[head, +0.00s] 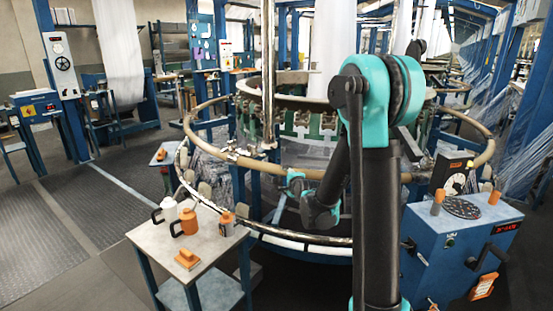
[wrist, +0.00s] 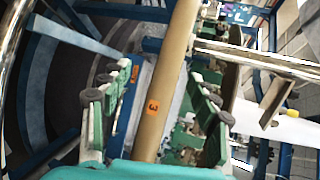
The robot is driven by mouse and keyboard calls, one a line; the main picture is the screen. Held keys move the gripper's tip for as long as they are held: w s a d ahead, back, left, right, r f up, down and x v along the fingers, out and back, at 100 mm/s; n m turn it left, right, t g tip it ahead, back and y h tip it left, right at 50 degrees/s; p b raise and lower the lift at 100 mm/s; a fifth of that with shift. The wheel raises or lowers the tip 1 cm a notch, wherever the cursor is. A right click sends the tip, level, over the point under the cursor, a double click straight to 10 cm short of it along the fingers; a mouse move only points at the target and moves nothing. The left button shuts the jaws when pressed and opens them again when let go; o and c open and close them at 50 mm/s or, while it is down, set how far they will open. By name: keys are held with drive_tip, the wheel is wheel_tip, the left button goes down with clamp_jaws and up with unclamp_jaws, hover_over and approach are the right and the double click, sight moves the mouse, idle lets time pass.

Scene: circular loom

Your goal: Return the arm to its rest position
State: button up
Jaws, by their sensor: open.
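My gripper (wrist: 157,90) is open in the wrist view, with its two green fingers with dark pads spread wide. A tan ring rail (wrist: 160,85) with an orange tag marked 3 (wrist: 152,107) runs through the picture between the fingers; nothing shows held, and I cannot tell how far the rail is from them. In the head view my black and teal arm rises in front of the circular loom (head: 285,240) and bends down toward it. The end of the arm is partly hidden by my own links, near the loom's front.
A blue control cabinet (head: 440,265) with orange-topped handles stands close on the right. The floor (head: 60,240) at the left is clear.

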drive_tip(key=s+d+f+n+g+h, duration=0.1)
drive_tip(key=s+d+f+n+g, duration=0.2)
drive_tip(key=s, duration=0.9)
drive_tip(key=s+d+f+n+g+h, duration=0.1)
drive_tip(key=s+d+f+n+g, duration=0.2)
drive_tip(key=s+d+n, duration=0.2)
drive_tip(key=s+d+f+n+g+h, duration=0.1)
drive_tip(key=s+d+f+n+g, duration=0.2)
drive_tip(key=s+n, duration=0.5)
drive_tip(key=s+d+f, duration=0.1)
drive_tip(key=s+d, duration=0.1)
drive_tip(key=s, duration=0.9)
drive_tip(key=shift+s+g+h, duration=0.3)
drive_tip(key=shift+s, duration=0.1)
